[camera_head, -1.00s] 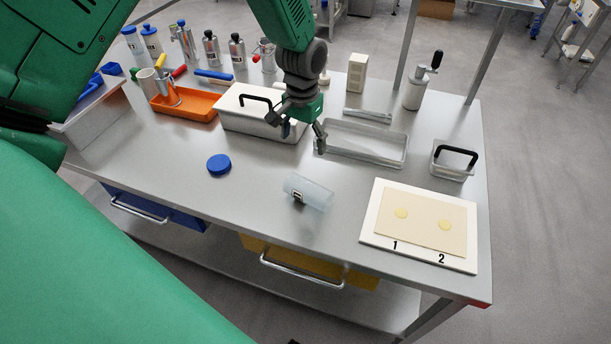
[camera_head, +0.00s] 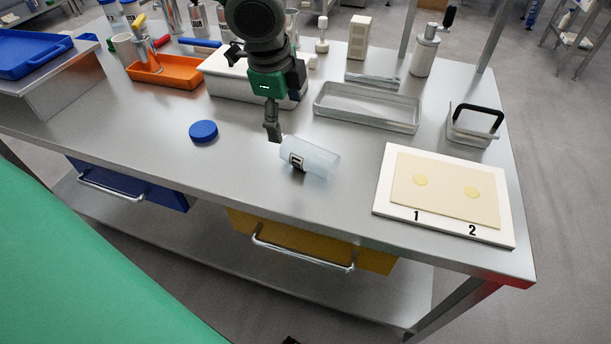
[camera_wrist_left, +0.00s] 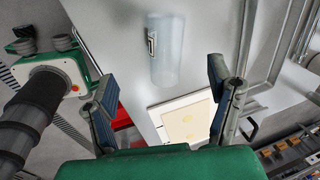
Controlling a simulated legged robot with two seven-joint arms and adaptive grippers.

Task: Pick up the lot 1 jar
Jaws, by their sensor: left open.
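The jar (camera_head: 318,159) is a translucent, pale cylinder lying on its side on the steel table, with a small black-and-white label whose text I cannot read. Its lid end cannot be made out. My left gripper (camera_head: 272,130) points down near the jar's left end in the head view, and its fingers overlap in that view. In the left wrist view the jar (camera_wrist_left: 166,52) is ahead of the left gripper (camera_wrist_left: 155,88), between the lines of its two spread fingers, with nothing held. My right gripper is not seen.
A round blue lid (camera_head: 203,131) lies left of the jar. A white board (camera_head: 381,205) with marks 1 and 2 lies to the right. Behind are a shallow metal tray (camera_head: 366,117), a white lidded box (camera_head: 228,87) and an orange tray (camera_head: 190,79). The table front is clear.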

